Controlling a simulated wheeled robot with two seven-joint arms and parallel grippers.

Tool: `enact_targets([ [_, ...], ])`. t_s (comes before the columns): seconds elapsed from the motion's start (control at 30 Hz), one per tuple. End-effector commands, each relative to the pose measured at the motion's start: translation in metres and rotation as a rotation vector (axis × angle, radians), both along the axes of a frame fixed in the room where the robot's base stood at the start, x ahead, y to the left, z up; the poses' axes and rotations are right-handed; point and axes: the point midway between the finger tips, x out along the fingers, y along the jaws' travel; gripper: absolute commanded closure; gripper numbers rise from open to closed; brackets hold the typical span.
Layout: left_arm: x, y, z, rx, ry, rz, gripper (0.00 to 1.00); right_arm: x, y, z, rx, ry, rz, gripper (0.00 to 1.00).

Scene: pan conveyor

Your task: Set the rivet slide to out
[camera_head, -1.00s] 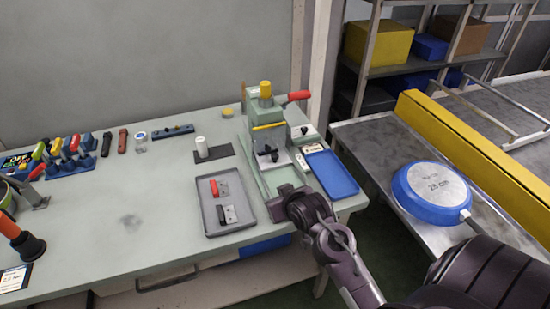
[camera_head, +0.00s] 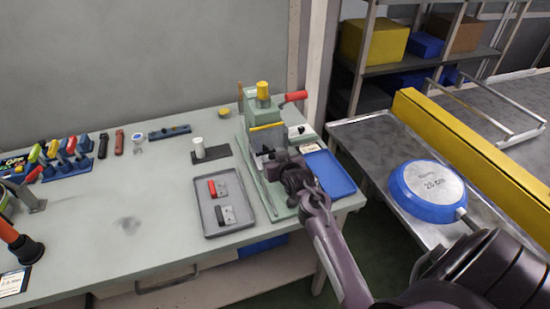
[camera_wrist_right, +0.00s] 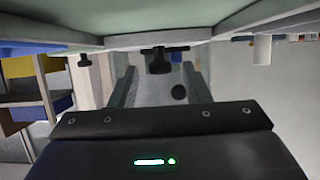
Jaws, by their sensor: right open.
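The green press (camera_head: 264,115) stands at the right end of the bench, with a yellow cap on top and a red lever. My right gripper (camera_head: 284,165) is in front of its lower part and hides the middle of its base. In the right wrist view my right gripper (camera_wrist_right: 160,88) is open, its two grey fingers apart. A black T-shaped handle (camera_wrist_right: 160,60), perhaps that of the rivet slide, shows ahead between the fingertips. Nothing is clearly gripped. The slide's position cannot be told. My left gripper is out of view.
A grey tray (camera_head: 241,226) with red and black handles lies left of the press. A blue tray (camera_head: 330,176) lies right of it. A blue pan (camera_head: 427,191) rests on the metal conveyor table (camera_head: 376,143). The bench's middle is mostly clear.

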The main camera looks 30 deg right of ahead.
Motion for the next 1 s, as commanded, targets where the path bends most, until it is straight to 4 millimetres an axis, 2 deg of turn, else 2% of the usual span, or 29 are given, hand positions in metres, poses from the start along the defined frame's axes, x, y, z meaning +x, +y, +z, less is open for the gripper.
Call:
enact_targets([
  [0.3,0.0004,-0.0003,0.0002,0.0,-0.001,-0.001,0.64,0.0023,-0.0007,-0.0012,0.0,0.0,0.0,0.58],
  [0.63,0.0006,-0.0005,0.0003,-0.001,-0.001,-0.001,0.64,0.0021,-0.0006,-0.0012,0.0,0.0,0.0,1.0],
  [1.0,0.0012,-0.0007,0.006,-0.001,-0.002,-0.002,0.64,-0.0024,0.0006,0.0,0.0,0.002,0.0,1.0],
])
